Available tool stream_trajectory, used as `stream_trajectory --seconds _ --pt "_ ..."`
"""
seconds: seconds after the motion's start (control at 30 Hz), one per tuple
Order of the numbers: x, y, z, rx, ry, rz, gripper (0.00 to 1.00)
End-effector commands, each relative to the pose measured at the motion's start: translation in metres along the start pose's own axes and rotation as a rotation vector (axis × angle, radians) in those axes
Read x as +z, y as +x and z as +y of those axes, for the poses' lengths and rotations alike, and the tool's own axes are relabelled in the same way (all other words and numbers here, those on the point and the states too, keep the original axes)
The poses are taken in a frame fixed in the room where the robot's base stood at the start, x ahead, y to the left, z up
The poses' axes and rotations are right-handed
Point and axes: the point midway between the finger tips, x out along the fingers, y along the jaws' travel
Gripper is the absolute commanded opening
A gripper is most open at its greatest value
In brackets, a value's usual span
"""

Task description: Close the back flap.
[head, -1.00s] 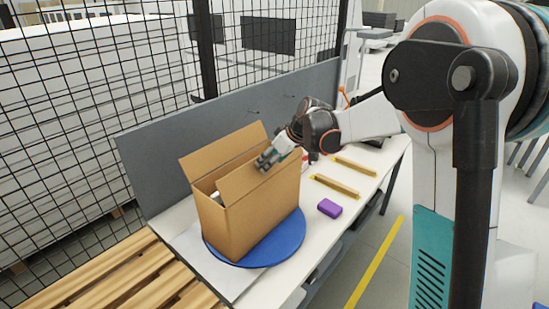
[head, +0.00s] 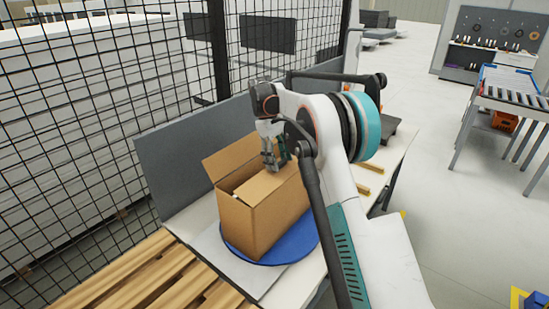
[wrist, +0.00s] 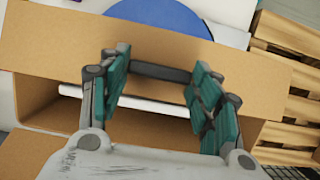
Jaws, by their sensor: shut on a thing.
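An open cardboard box (head: 252,228) stands on a blue turntable (head: 290,247). Its far flap (head: 226,161) stands up and leans outward. Its near flap (head: 258,188) slopes inward over part of the opening. My gripper (head: 269,165) points down at the box top, at the upper edge of the near flap, and is shut on that flap. In the wrist view, the teal-padded fingers (wrist: 160,95) lie across the near flap (wrist: 60,45); the contact itself is hard to make out. A white object (wrist: 145,103) shows inside the box. Part of the far flap (wrist: 30,155) shows at lower left.
A wooden pallet (head: 150,272) lies at the left of the table. A grey panel (head: 170,165) and a black mesh fence (head: 90,120) stand behind the box. My arm covers much of the table's right part. Yellowish strips (head: 372,167) lie beyond it.

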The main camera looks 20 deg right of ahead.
Motion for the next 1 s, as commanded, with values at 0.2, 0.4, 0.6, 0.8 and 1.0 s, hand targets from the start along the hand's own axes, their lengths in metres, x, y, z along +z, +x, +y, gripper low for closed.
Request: stream_trajectory --seconds 0.2,0.4,0.6,0.8,1.0 --pt "-0.006 0.009 0.003 -0.001 -0.003 -0.123 0.15" --pt "-0.009 0.013 0.004 -0.001 -0.003 -0.195 0.15" --pt "-0.01 0.015 0.004 -0.001 -0.004 -0.233 0.15" --pt "-0.011 0.016 0.003 -0.002 -0.004 -0.244 0.15" --pt "-0.011 0.016 0.003 -0.002 -0.004 -0.244 0.15"
